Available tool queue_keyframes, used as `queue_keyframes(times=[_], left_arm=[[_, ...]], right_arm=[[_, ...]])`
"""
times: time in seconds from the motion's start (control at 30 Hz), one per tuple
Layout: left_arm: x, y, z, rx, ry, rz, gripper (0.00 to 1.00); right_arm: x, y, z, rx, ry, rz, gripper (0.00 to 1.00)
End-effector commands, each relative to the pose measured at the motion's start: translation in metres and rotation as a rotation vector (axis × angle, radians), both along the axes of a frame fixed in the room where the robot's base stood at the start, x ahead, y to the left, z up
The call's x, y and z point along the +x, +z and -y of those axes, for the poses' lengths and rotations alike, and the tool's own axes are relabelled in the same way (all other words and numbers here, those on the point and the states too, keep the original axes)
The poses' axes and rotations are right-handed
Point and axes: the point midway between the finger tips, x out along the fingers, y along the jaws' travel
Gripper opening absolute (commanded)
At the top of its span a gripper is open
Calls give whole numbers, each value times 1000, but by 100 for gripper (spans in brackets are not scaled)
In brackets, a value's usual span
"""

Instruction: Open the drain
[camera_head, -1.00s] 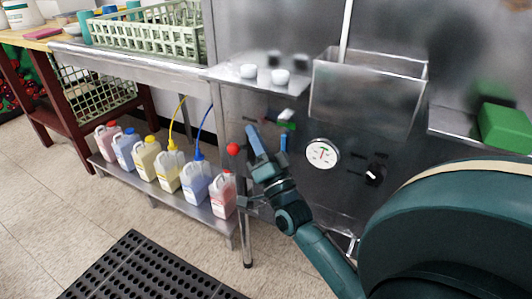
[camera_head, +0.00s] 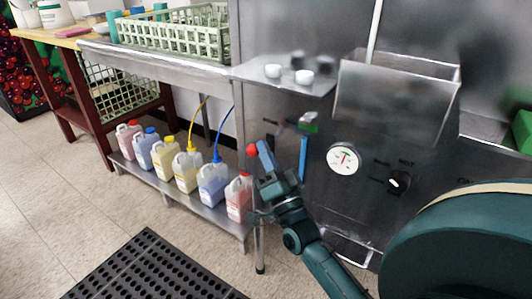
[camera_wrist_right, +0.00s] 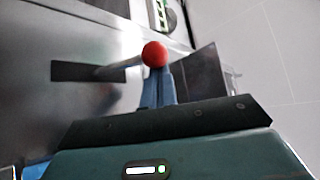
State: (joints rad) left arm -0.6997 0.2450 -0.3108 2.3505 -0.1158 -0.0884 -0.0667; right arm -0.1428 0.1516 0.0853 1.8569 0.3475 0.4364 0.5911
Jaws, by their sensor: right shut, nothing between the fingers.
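The drain lever shows as a red ball knob (camera_head: 253,149) at the left end of the steel machine's front, beside my right gripper. In the right wrist view the red knob (camera_wrist_right: 154,54) sits at the fingertips, on a rod that reaches to a dark slot (camera_wrist_right: 88,72) in the steel panel. My right gripper (camera_head: 263,146) is shut and empty, with its blue fingers together just right of the knob. In the wrist view the fingertips (camera_wrist_right: 157,72) overlap the knob; I cannot tell whether they touch it. My left gripper is out of view.
A dial gauge (camera_head: 344,159) and a black rotary knob (camera_head: 399,181) are on the panel to the right. A steel box (camera_head: 395,105) juts out above. Several jugs stand on a low shelf (camera_head: 220,226) at the left. A black floor mat (camera_head: 150,270) lies in front.

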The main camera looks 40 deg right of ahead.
Motion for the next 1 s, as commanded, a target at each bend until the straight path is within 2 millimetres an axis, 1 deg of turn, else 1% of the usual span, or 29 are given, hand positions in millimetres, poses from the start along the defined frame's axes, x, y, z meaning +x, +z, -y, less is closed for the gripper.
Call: queue_keyframes(times=[0.47, 0.57, 0.7, 1.0], left_arm=[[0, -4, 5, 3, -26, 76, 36], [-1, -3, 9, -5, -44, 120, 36], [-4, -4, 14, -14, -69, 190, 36], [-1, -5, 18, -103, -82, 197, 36]], right_arm=[[-1, -9, -4, -77, 3, 31, 0], [-1, -13, -5, -114, 3, 44, 0], [-2, -22, -8, -192, 3, 75, 0], [-4, -46, -12, -436, 4, 175, 0]])
